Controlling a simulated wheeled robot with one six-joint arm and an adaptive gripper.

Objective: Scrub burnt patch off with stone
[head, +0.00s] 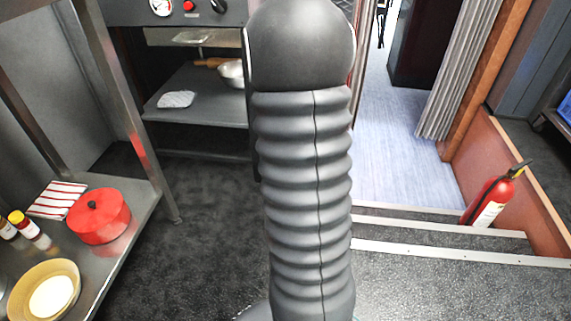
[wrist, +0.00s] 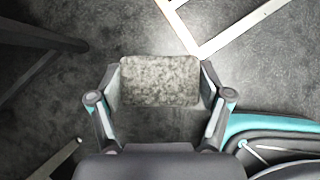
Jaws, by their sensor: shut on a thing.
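In the wrist view my gripper (wrist: 160,88) is shut on a speckled grey stone block (wrist: 160,80). The stone sits between the two fingers, with a finger against each side. Dark floor lies behind it in that view. In the head view my own ribbed arm cover fills the middle, and neither the gripper nor the stone shows there. I cannot make out a burnt patch in either view.
A steel shelf (head: 135,215) at left holds a red pot (head: 99,216), a striped cloth (head: 57,200), bottles and a tan bowl (head: 45,291). A counter with a folded cloth (head: 176,99) stands behind. Steps and a fire extinguisher (head: 490,195) are at right. Dark floor between is clear.

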